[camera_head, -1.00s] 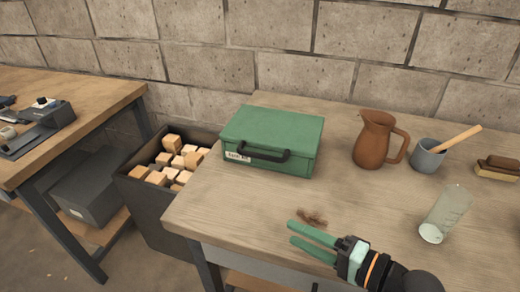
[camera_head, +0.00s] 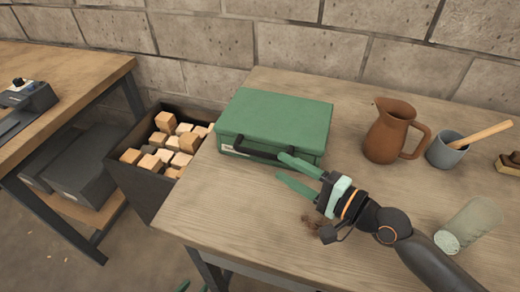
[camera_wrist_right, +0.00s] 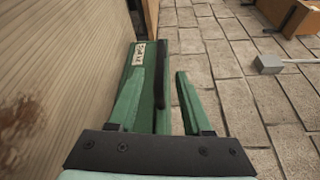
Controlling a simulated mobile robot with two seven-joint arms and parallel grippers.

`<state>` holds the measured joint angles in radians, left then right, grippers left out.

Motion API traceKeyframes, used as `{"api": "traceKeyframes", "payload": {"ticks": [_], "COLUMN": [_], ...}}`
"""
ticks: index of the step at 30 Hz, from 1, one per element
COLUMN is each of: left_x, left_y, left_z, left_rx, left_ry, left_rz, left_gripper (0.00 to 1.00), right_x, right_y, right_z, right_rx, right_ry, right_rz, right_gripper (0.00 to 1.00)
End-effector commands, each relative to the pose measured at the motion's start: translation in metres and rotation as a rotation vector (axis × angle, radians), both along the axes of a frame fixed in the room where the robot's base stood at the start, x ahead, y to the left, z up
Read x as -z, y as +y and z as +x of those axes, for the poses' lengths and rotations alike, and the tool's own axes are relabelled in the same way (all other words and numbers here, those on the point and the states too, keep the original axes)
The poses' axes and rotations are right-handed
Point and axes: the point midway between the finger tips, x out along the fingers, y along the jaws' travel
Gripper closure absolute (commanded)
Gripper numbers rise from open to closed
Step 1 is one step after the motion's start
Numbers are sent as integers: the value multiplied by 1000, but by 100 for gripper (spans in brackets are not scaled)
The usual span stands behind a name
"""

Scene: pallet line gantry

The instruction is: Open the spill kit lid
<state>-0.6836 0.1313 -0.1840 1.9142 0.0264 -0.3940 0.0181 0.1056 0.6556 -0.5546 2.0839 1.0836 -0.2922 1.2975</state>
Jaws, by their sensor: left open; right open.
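The green spill kit (camera_head: 275,118) is a box lying on the wooden table with its lid shut. A black handle (camera_head: 258,153) and a white label sit on its front side. My right gripper (camera_head: 281,167) is open and empty, its fingers just in front of the handle's right end. In the right wrist view the black handle (camera_wrist_right: 160,75) appears between the two open fingers (camera_wrist_right: 160,73); I cannot tell whether they touch it. My left gripper (camera_head: 194,287) shows only its green fingertips, apart, at the bottom edge, away from the kit.
A brown jug (camera_head: 390,130), a grey cup (camera_head: 447,149) with a wooden handle and a lying clear beaker (camera_head: 467,226) are on the table's right. Dark debris (camera_head: 312,221) lies near the right gripper. A bin (camera_head: 146,190) of wooden blocks stands left of the table.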

Motion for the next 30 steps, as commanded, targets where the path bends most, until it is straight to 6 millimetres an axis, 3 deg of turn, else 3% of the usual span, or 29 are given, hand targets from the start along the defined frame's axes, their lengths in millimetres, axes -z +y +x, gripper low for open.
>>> {"api": "traceKeyframes", "payload": {"ticks": [12, 25, 30], "left_x": [-8, -9, -9], "left_y": [0, 0, 0], "left_z": [2, 3, 3], "left_rx": [0, 0, 0], "left_ry": [-3, -5, -5], "left_rz": [-1, 0, 0], "left_gripper": [50, 50, 50], "right_x": [4, 6, 6], "right_y": [53, 60, 60], "right_z": [44, 50, 50], "right_rx": [0, 0, 0], "right_ry": [-1, -1, -1], "right_rz": [1, -2, -2], "right_gripper": [50, 50, 70]}}
